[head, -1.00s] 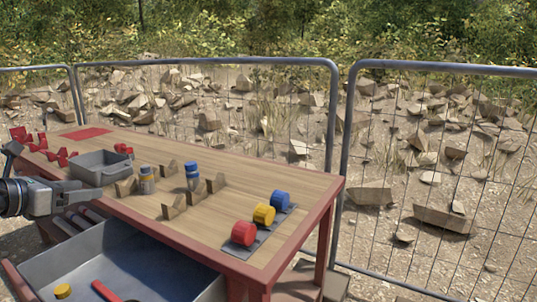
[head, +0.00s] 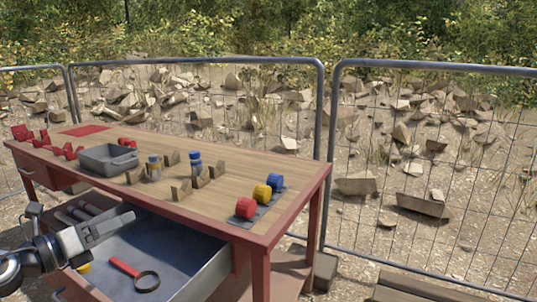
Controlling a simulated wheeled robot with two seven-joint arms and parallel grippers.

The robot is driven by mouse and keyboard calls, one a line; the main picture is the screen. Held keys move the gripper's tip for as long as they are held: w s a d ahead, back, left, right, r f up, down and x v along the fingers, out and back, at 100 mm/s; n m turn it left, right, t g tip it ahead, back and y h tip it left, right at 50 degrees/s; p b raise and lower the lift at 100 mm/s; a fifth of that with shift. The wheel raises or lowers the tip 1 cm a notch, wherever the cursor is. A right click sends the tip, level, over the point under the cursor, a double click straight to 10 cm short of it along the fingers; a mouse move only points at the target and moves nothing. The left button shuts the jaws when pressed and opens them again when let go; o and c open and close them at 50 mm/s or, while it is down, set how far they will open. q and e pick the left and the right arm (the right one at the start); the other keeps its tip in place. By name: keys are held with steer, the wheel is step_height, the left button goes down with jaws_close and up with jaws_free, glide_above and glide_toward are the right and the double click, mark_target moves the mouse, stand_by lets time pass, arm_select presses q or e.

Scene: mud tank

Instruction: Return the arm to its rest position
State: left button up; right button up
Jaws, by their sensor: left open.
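My left gripper (head: 112,228) is at the lower left of the head view, in front of the bench and over the left part of the open grey drawer (head: 205,272). It is open and I see nothing in its jaws. The jaws hide part of the drawer's left side. The wooden workbench (head: 232,218) with red edges stands behind it. My right gripper is not in view.
The drawer holds a red-handled magnifying glass (head: 146,281) and a yellow item (head: 84,268). On the bench are a grey bin (head: 108,160), small bottles (head: 195,170), wooden blocks, and red, yellow and blue cylinders (head: 261,193). A wire fence (head: 430,170) stands behind.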

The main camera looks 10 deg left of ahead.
arm_select(q)
steer(key=s+d+f+n+g+y, duration=0.1)
steer(key=s+d+f+n, duration=0.5)
steer(key=d+n, duration=0.3)
steer(key=s+d+f+n+g+y+p, duration=0.1)
steer(key=s+d+f+n, duration=0.5)
steer(key=n, duration=0.6)
steer(key=s+d+f+n+g+y+p, duration=0.1)
steer(key=s+d+f+n+g+y, duration=0.1)
steer(key=s+d+f+n, duration=0.4)
steer(key=d+f+n+g, duration=0.1)
steer(key=d+f+n, duration=0.4)
steer(key=shift+d, duration=0.3)
